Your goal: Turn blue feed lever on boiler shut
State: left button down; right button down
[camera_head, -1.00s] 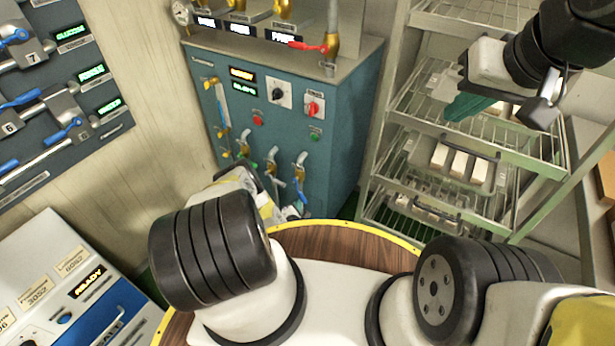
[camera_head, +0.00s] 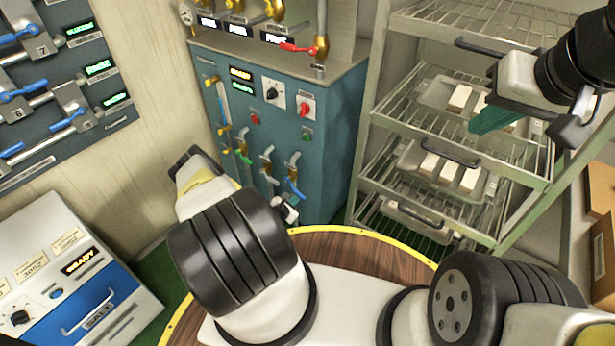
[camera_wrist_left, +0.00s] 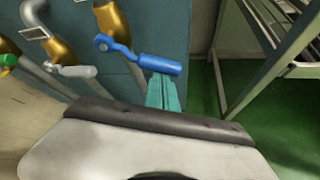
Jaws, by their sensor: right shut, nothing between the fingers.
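The boiler is a blue-teal cabinet (camera_head: 330,130) in the head view. Its blue feed lever (camera_head: 295,189) is low on the front, at the right of a row of valves, with its handle slanting down to the right. In the left wrist view the blue lever (camera_wrist_left: 160,65) is close up, just beyond the teal fingertips of my left gripper (camera_wrist_left: 163,92). Those fingers look closed together with nothing between them; whether they touch the handle I cannot tell. In the head view my left arm hides those fingers. My right gripper (camera_head: 493,120) is shut and empty, before the wire rack.
Other valves with grey (camera_wrist_left: 75,71) and green handles stand left of the blue lever. A wire rack (camera_head: 460,75) with trays of pale blocks is right of the boiler. A round wooden table (camera_head: 360,250) with a yellow rim lies below. A lever panel (camera_head: 60,90) hangs left.

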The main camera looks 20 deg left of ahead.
aim_at(300, 195)
pick_arm(q)
jog(key=shift+s+d+r+n+h, duration=0.15)
jog(key=shift+d+r+n, duration=0.1)
jog(key=shift+r, duration=0.5)
jog(key=shift+d+r+n+h, duration=0.15)
jog(key=shift+d+r+n, duration=0.1)
jog(key=shift+r, duration=0.5)
jog(key=shift+r, duration=0.1)
